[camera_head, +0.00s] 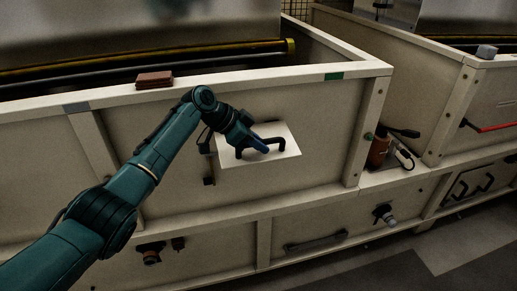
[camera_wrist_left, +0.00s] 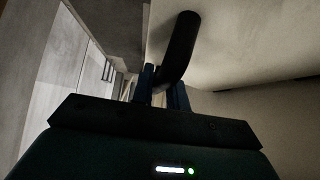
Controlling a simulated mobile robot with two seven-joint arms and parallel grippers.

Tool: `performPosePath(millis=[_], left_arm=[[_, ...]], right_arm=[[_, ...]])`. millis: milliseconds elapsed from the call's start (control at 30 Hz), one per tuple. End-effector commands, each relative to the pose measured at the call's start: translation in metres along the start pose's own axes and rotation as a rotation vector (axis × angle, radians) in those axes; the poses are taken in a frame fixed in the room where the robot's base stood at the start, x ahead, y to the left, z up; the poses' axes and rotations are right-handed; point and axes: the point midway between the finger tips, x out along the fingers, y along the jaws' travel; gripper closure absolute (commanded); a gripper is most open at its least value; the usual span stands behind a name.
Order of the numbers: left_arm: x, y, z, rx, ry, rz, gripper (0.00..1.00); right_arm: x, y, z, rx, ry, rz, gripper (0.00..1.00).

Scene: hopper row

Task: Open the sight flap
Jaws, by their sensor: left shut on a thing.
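The sight flap (camera_head: 236,158) is a pale, bright panel on the front wall of the hopper, with a black bar handle (camera_head: 281,145) across it. Its face is brighter than the wall around it; I cannot tell for sure how far it stands off the wall. My left gripper (camera_head: 262,147) is shut on the left part of the handle and hides that end. In the left wrist view the dark curved handle (camera_wrist_left: 182,45) rises from between the fingers of my left gripper (camera_wrist_left: 163,88), close to a pale surface. My right gripper is not in view.
A brown block (camera_head: 154,80) lies on the hopper's top rim, above my arm. A reddish-brown bottle-like object (camera_head: 378,152) stands on the ledge right of the corner post. A dark bar handle (camera_head: 316,240) and a valve (camera_head: 384,215) stick out of the lower panel.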

Motion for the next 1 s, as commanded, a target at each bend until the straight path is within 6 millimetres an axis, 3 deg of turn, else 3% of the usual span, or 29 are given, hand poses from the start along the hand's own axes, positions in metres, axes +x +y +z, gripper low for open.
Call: performPosePath(millis=[633,667,900,1000], left_arm=[[-0.0081,-0.0043,-0.0103,0.008,0.012,-0.012,1.00],[-0.0081,-0.0044,-0.0103,0.008,0.013,-0.012,0.83],[-0.0069,-0.0037,-0.0080,0.005,0.008,-0.009,0.63],[-0.0065,-0.0035,-0.0073,0.004,0.006,-0.008,0.63]], right_arm=[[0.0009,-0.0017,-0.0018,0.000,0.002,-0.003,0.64],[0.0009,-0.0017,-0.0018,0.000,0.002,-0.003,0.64],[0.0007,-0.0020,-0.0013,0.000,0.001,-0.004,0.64],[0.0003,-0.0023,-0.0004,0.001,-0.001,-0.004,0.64]])
